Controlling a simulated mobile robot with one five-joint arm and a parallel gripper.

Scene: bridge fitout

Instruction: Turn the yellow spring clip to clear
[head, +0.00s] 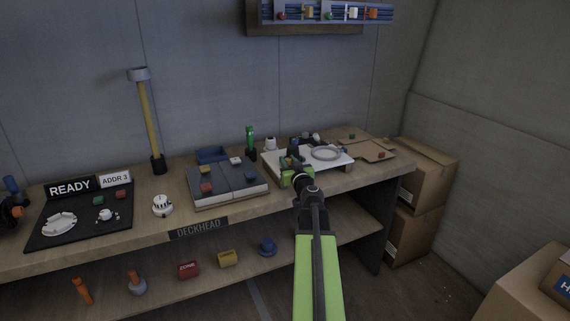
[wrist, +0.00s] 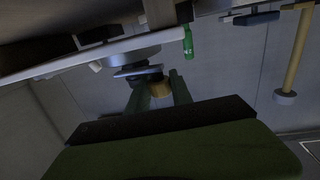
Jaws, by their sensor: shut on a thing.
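My gripper (head: 289,172) is at the front left part of a white board on the bench. In the wrist view my two dark green fingers (wrist: 160,86) stand on either side of a small yellow-tan piece, which looks like the yellow spring clip (wrist: 160,89). The fingers are shut on it.
A grey ring (head: 325,153) lies on the board's right. A green bottle (head: 250,139) stands behind left, and a grey case (head: 229,187) with small blocks is left. A tall yellow-handled tool (head: 148,120) stands farther left. Cardboard boxes (head: 425,170) stand right of the bench.

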